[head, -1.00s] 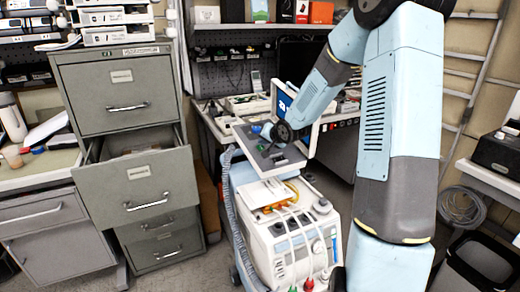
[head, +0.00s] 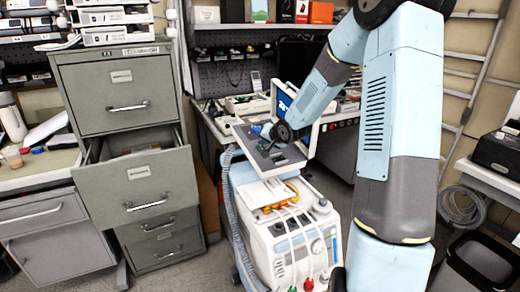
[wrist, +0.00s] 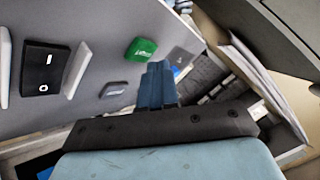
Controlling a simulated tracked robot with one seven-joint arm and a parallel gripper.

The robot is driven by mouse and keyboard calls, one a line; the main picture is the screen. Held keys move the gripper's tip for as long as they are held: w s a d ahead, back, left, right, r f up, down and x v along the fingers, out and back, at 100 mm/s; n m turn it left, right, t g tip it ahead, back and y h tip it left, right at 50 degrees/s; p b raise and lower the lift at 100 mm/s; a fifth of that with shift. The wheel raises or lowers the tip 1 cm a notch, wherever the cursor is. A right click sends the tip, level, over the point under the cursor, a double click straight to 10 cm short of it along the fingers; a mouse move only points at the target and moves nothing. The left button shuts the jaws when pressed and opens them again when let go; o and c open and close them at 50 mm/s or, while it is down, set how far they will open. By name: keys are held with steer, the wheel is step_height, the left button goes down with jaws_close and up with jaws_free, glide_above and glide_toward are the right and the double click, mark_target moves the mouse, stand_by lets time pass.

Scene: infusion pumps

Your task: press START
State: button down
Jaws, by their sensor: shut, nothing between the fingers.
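A green button (wrist: 140,48) with pale lettering too small to read sits on a grey panel (wrist: 100,30) in the wrist view. My gripper (wrist: 157,75) is shut and empty, its blue fingers together just below and right of the green button in the picture. I cannot tell whether the fingertips touch the panel. In the head view my gripper (head: 261,131) is over the dark tilted panel (head: 285,157) on the wheeled pump machine (head: 290,245).
A black rocker switch (wrist: 40,68) and grey buttons (wrist: 113,89) (wrist: 181,57) share the panel. A filing cabinet (head: 118,100) with an open drawer (head: 140,190) stands left of the machine. A workbench (head: 215,122) is behind it.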

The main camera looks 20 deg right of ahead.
steer(key=shift+w+f, duration=0.15)
steer(key=shift+f, duration=0.55)
stand_by(0.8)
steer(key=shift+r, duration=0.75)
steer(key=shift+r, duration=0.15)
steer(key=shift+s+d+r, duration=0.1)
steer(key=shift+s+r, duration=0.1)
steer(key=shift+r, duration=0.5)
steer(key=shift+s+r, duration=0.2)
steer(key=shift+r, duration=0.55)
steer(key=shift+s+d+r, duration=0.1)
steer(key=shift+s+r, duration=0.1)
steer(key=shift+r, duration=0.5)
steer(key=shift+a+r, duration=0.1)
steer(key=shift+r, duration=0.1)
